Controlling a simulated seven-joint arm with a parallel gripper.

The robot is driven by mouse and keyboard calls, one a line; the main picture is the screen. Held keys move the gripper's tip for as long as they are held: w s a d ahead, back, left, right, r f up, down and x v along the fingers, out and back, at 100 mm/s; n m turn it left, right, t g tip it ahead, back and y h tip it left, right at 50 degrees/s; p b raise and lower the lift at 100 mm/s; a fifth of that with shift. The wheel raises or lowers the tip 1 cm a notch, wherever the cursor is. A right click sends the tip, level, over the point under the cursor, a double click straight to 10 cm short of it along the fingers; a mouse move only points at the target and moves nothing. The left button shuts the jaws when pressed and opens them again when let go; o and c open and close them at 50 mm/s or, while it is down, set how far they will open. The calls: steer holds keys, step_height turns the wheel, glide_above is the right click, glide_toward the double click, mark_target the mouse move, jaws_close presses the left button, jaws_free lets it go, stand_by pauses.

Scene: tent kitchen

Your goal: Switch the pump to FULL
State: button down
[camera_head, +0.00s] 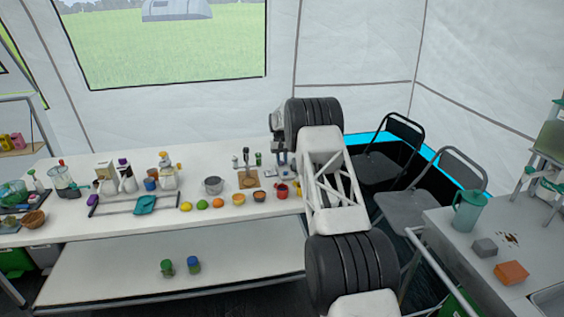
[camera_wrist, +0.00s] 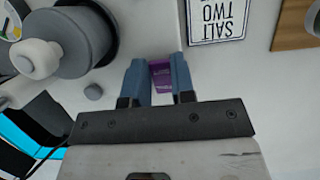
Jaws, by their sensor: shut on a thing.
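In the wrist view, the two blue fingers of my gripper (camera_wrist: 160,84) are closed about a small purple piece (camera_wrist: 161,74) with faint markings. I cannot tell whether this piece is the pump's switch. A grey round body with a pale knob (camera_wrist: 85,45) stands left of the fingers; it may be part of the pump. No FULL marking is readable. In the head view, my arm reaches over the right end of the long white table, and the fingers are hidden behind it.
A sign reading SALT TWO (camera_wrist: 217,20) lies upside down right of the fingers. A wooden board (camera_wrist: 296,24) is farther right. The white table (camera_head: 110,232) holds a grey pot (camera_head: 213,186), fruit and bottles.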

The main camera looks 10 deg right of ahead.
stand_by(0.3)
steer(key=c, duration=1)
jaws_free()
steer(key=shift+o, duration=0.2)
steer(key=shift+r, duration=0.15)
steer(key=shift+v, duration=3.75)
steer(key=shift+r, duration=0.1)
